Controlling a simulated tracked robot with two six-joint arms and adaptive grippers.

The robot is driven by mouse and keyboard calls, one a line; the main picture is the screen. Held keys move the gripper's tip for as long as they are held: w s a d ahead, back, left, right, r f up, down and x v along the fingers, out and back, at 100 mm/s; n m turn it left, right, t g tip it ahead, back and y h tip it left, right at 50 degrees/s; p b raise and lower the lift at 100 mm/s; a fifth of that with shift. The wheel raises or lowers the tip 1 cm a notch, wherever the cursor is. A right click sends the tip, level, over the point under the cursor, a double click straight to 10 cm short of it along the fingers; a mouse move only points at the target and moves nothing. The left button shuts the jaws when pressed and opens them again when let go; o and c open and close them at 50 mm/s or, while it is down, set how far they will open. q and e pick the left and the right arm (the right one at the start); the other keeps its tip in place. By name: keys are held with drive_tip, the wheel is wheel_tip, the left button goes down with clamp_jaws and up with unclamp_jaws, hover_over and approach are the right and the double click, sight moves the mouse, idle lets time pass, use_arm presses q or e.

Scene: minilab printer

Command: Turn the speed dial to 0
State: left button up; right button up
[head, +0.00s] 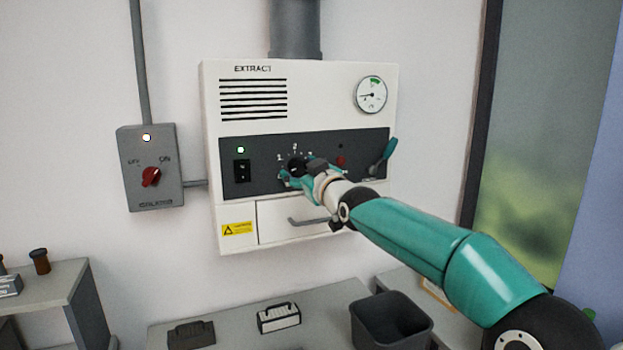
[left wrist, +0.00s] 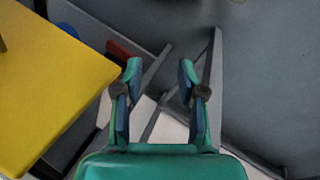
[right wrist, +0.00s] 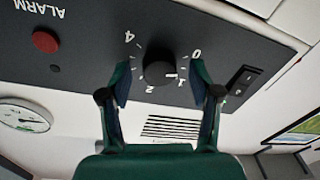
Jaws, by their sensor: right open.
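The speed dial (right wrist: 160,73) is a black round knob on the dark panel of the white EXTRACT unit (head: 330,85). In the right wrist view its white mark seems to point near the 1. The numbers 0, 1, 2 and 4 show around it. My right gripper (right wrist: 163,83) is open, with one finger on each side of the dial and gaps visible between. In the head view my right gripper (head: 297,176) partly covers the dial. My left gripper (left wrist: 160,70) is open and empty, away from the panel.
A grey isolator box (head: 135,190) hangs to the left. A dark bin (head: 362,325) stands below. A yellow surface (left wrist: 50,80) lies left of my left gripper.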

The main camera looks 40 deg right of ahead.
drive_tip(key=s+a, duration=0.2)
drive_tip(key=s, duration=0.9)
drive_tip(key=shift+s+f, duration=0.25)
drive_tip(key=shift+f, duration=0.05)
drive_tip(key=shift+d, duration=0.1)
drive_tip(key=s+a+m+h+p, duration=0.1)
drive_tip(key=s+a+m+p, duration=0.1)
drive_tip(key=s+m+p, duration=0.25)
drive_tip(key=shift+g, duration=0.3)
drive_tip(key=p+x, duration=0.2)
drive_tip(key=x, duration=1.4)
drive_tip(key=shift+w+d+r+p, duration=0.15)
drive_tip(key=shift+w+r+p, duration=0.05)
drive_tip(key=shift+w+p, duration=0.2)
drive_tip(key=shift+c, duration=0.2)
